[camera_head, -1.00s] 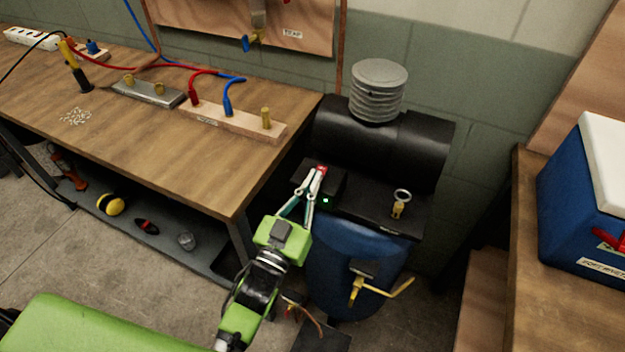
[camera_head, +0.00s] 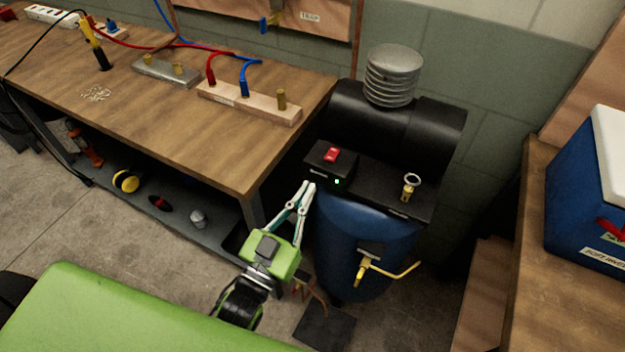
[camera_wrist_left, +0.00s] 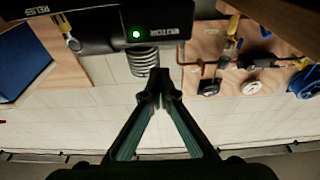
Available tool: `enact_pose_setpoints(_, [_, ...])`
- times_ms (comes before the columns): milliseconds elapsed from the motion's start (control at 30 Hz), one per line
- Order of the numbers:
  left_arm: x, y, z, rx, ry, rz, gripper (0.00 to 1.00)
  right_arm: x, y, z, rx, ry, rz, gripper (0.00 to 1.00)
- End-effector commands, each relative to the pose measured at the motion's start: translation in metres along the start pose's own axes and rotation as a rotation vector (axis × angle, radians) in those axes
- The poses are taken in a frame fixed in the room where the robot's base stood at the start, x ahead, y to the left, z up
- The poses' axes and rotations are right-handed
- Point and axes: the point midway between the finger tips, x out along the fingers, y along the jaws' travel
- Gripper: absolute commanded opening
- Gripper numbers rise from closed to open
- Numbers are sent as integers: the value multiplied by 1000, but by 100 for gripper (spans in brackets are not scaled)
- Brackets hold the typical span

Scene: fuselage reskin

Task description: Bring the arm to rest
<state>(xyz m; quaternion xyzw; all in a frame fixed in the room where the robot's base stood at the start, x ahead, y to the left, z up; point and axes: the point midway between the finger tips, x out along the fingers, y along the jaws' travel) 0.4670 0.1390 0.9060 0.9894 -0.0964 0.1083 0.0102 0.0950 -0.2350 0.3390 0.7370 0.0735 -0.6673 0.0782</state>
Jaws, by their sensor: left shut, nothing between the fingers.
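My left gripper (camera_head: 306,190) is in the head view, in front of the compressor's black top, between the workbench and the blue tank. Its fingers are shut with nothing between them. In the left wrist view the closed fingertips (camera_wrist_left: 158,88) point at the wall. The compressor's blue tank (camera_head: 350,225) stands right of the gripper. Its black switch box carries a red switch (camera_head: 331,154) and a lit green light (camera_head: 337,182). The light also shows in the left wrist view (camera_wrist_left: 136,34). The fingertips look apart from the switch. My right gripper is not in view.
The wooden workbench (camera_head: 225,150) is at left, with clamps, cables and a soldering iron on it. Its lower shelf (camera_head: 180,222) holds several tools. A blue cooler (camera_head: 590,190) stands on a wooden surface at right. A yellow valve handle (camera_head: 395,270) sticks out from the tank.

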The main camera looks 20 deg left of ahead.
Motion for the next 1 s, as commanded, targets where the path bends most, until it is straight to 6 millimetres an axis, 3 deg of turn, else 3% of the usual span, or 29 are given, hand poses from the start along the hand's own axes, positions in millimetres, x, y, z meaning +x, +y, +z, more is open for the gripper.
enact_pose_setpoints(567, [-3, 0, 0, 1, 0, 0, 0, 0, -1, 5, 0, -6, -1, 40])
enact_pose_setpoints(667, [-4, 0, 8, 0, -17, 0, 0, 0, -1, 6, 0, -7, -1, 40])
enact_pose_setpoints(767, [-9, 1, 42, -3, -88, 0, 0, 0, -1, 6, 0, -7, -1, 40])
enact_pose_setpoints(867, [-23, 2, 100, -8, -217, 0, 0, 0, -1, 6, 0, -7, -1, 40])
enact_pose_setpoints(1000, [-64, 3, 200, -10, -453, -1, 0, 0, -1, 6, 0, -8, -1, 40])
